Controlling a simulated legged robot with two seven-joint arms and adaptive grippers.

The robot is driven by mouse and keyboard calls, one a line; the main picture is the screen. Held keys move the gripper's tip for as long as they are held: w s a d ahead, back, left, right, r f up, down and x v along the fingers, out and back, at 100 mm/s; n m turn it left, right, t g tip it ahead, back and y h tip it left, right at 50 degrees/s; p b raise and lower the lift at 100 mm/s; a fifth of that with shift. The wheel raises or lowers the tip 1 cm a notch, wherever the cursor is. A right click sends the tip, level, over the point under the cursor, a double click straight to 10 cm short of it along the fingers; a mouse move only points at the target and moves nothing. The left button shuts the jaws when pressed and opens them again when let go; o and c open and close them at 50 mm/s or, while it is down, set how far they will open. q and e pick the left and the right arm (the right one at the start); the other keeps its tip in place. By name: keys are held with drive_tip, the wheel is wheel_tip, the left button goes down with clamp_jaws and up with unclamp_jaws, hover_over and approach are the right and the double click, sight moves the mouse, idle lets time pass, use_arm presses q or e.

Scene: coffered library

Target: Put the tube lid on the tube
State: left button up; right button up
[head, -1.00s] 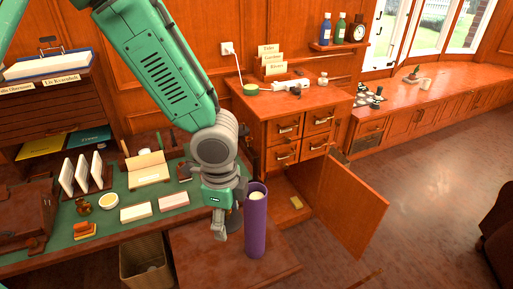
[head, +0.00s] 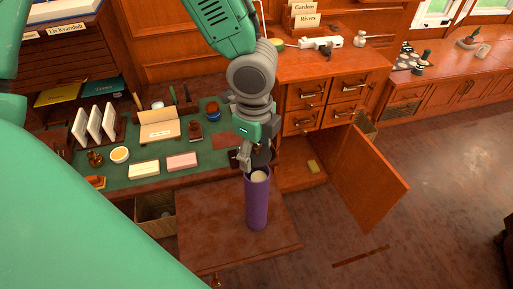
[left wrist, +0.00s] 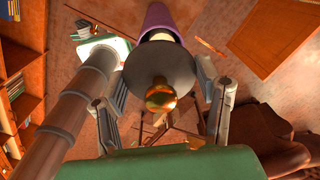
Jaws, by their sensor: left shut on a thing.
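A purple tube (head: 257,205) stands upright on a low wooden surface, with a pale roll (head: 258,176) showing in its open mouth. My left gripper (head: 252,158) is at the height of the tube's mouth, on its far side. It is shut on the tube lid (head: 263,158), a dark disc partly hidden by the gripper in the head view. In the left wrist view the lid (left wrist: 160,70) is a dark grey disc with a gold knob between the fingers. The tube (left wrist: 160,17) shows just past the lid's edge, and the lid is not seated on it. My right gripper is not in view.
The wooden surface (head: 205,235) around the tube is clear. Behind it is a green-topped desk (head: 205,158) with card blocks, an inkpot and a standing rack. An open cabinet door (head: 370,180) stands to the right of the tube.

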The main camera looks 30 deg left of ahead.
sight(257, 177)
use_arm(q)
drive_tip(key=shift+w, duration=0.2)
drive_tip(key=shift+w+f, duration=0.1)
drive_tip(key=shift+f, duration=0.3)
drive_tip(key=f+b, duration=0.2)
drive_tip(key=shift+s+d+f, duration=0.15)
drive_tip(key=shift+s+f, duration=0.05)
drive_tip(key=shift+f, duration=0.1)
drive_tip(key=shift+w+f+b, duration=0.1)
drive_tip(key=shift+f+b, duration=0.3)
drive_tip(key=shift+f, duration=0.05)
drive_tip(key=shift+f+b, duration=0.4)
drive_tip(key=shift+f, duration=0.65)
idle(0.6)
drive_tip(key=o, duration=1)
drive_tip(key=shift+r, duration=0.15)
